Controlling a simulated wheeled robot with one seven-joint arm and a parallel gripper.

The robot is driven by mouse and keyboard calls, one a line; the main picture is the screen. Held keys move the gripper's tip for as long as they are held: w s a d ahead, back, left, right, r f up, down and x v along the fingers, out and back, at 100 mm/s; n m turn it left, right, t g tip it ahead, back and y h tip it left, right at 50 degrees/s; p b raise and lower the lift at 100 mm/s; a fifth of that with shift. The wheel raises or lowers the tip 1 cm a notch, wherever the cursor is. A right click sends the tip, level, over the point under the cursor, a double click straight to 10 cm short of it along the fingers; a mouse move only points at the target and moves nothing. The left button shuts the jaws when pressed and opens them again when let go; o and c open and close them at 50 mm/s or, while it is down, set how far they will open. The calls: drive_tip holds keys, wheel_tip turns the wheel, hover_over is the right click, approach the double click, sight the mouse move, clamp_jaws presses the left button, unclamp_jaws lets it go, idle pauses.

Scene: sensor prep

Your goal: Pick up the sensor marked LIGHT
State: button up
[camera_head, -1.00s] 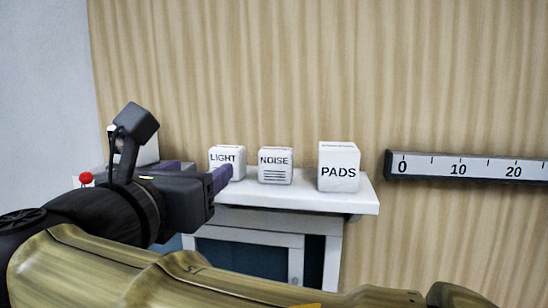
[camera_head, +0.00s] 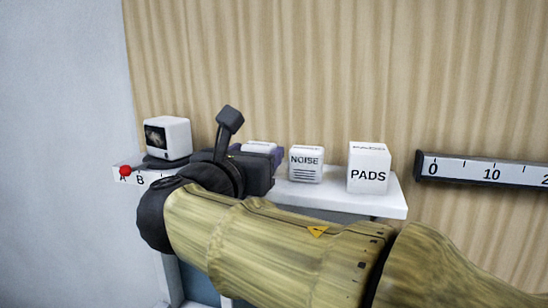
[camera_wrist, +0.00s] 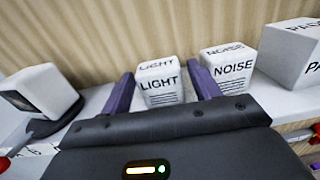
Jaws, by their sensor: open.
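The white sensor block marked LIGHT (camera_wrist: 160,83) stands upright on the white shelf; in the head view only its top (camera_head: 262,146) shows behind my gripper. In the wrist view my gripper (camera_wrist: 160,80) is open, with one purple finger on each side of the LIGHT block. The right finger lies in the gap between LIGHT and the white block marked NOISE (camera_wrist: 231,73). I cannot tell whether either finger touches the LIGHT block. NOISE (camera_head: 306,165) also stands just right of my gripper (camera_head: 268,153) in the head view.
A larger white box marked PADS (camera_head: 368,168) stands right of NOISE. A small white device with a dark screen (camera_head: 167,138) stands at the left, near a red knob (camera_head: 125,170). The shelf (camera_head: 398,200) runs along a wooden wall with a ruler (camera_head: 485,172).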

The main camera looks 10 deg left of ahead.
sight(261, 143)
drive_tip(key=w+p, duration=0.1)
drive_tip(key=w, duration=0.1)
drive_tip(key=w+p, duration=0.2)
drive_tip(key=shift+d+r, duration=0.1)
drive_tip(key=shift+r, duration=0.1)
drive_tip(key=shift+w+f, duration=0.15)
drive_tip(key=shift+w, duration=0.35)
drive_tip(key=shift+s, duration=0.1)
drive_tip(key=c, duration=0.8)
